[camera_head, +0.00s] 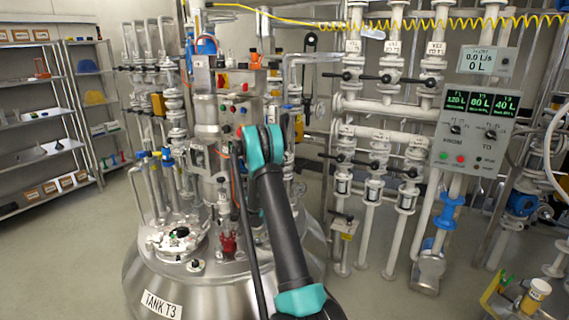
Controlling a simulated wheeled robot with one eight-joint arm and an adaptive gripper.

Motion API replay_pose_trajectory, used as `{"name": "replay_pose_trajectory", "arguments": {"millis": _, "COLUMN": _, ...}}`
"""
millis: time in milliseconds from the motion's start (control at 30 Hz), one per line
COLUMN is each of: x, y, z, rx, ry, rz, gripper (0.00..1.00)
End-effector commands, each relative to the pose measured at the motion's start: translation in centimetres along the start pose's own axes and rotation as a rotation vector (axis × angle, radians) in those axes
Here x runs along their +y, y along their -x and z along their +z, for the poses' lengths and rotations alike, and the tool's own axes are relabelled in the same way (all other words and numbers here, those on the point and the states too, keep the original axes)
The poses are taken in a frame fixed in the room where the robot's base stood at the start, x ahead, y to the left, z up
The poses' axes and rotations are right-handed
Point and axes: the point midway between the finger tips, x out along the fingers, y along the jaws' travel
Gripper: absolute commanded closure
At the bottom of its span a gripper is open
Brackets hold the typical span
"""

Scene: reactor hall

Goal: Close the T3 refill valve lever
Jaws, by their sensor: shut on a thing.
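Tank T3 (150,275), a steel vessel with its name label low on its front, stands left of centre. My arm reaches up from the bottom, and its teal wrist is in front of the fittings above the tank. My gripper is hidden behind the wrist, so its jaws and anything in them do not show. Black valve levers sit on the white pipes to the right, in an upper row (386,78) and a lower row (369,165). Their labels are too small to read, so I cannot tell which is the T3 refill valve lever.
A grey control panel (472,150) with green readouts stands right of the pipes, a flow display (488,60) above it. A yellow coiled hose (440,22) hangs across the top right. Shelves (35,130) stand at left. A yellow stand (500,300) is at bottom right.

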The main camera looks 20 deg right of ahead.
Motion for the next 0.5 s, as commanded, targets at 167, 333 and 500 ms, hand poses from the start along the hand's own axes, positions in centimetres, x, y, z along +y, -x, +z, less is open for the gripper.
{"name": "replay_pose_trajectory", "arguments": {"millis": 167, "x": 0.7, "y": -0.3, "z": -0.3, "rx": 0.077, "ry": 0.114, "rz": 0.006, "gripper": 1.00}}
{"name": "replay_pose_trajectory", "arguments": {"millis": 333, "x": 1.2, "y": -0.6, "z": -0.7, "rx": 0.134, "ry": 0.199, "rz": 0.011, "gripper": 1.00}}
{"name": "replay_pose_trajectory", "arguments": {"millis": 500, "x": 1.5, "y": -0.8, "z": -1.0, "rx": 0.171, "ry": 0.254, "rz": 0.014, "gripper": 1.00}}
